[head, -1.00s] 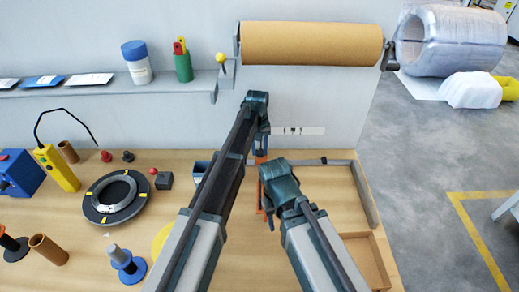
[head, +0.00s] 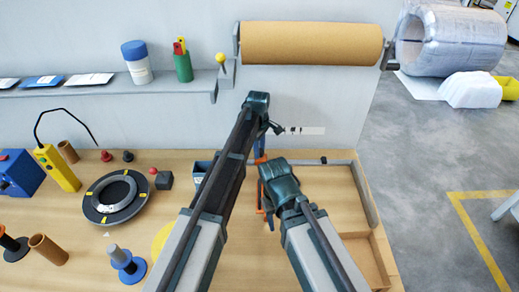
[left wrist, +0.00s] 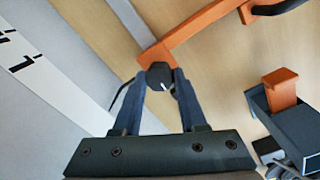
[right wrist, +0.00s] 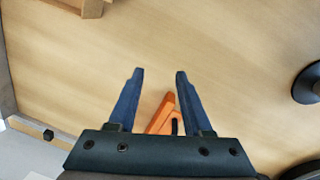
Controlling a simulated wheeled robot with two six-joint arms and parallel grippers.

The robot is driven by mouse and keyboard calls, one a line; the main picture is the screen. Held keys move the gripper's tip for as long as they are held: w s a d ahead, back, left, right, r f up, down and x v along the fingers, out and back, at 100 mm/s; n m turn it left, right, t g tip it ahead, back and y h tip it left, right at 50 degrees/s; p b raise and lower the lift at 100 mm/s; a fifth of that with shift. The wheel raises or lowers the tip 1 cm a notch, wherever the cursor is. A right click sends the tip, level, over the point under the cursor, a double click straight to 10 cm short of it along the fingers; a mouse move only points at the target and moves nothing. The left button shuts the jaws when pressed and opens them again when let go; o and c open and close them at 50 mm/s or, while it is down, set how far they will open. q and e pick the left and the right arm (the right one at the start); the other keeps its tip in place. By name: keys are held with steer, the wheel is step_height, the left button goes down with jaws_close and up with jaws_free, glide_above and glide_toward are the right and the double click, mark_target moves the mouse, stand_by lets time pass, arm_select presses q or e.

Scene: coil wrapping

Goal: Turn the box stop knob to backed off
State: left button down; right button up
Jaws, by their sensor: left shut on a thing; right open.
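The stop knob (left wrist: 158,73) is a small black knob with a white mark, on the end of an orange bracket (left wrist: 190,27). In the left wrist view my left gripper (left wrist: 159,80) is shut on the knob from both sides. In the head view the left gripper (head: 260,148) hangs over the back edge of the bench, above an orange part (head: 260,159); the knob is hidden there. My right gripper (right wrist: 156,73) is open and empty above the wood, with an orange piece (right wrist: 164,112) showing behind its fingers.
A grey rail (head: 366,193) and a wooden tray (head: 370,262) lie at the right of the bench. A white strip with dark marks (left wrist: 22,60) is on the wall beside the left gripper. A black ring (head: 113,197) and other objects stand at the left. A brown roll (head: 310,44) hangs above.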

arm_select(q)
steer(key=n, duration=0.7)
steer(key=shift+s, duration=0.15)
steer(key=n, duration=0.6)
steer(key=shift+n, duration=0.4)
steer(key=shift+c, duration=2.4)
jaws_free()
steer(key=shift+f, duration=0.1)
steer(key=shift+o, duration=0.2)
steer(key=shift+r, duration=0.2)
arm_select(e)
steer(key=shift+r, duration=0.1)
arm_select(q)
step_height(320, 180, up, 7)
steer(key=p, duration=0.7)
steer(key=shift+d+r+p, duration=0.15)
steer(key=shift+p, duration=0.2)
arm_select(e)
step_height(320, 180, up, 7)
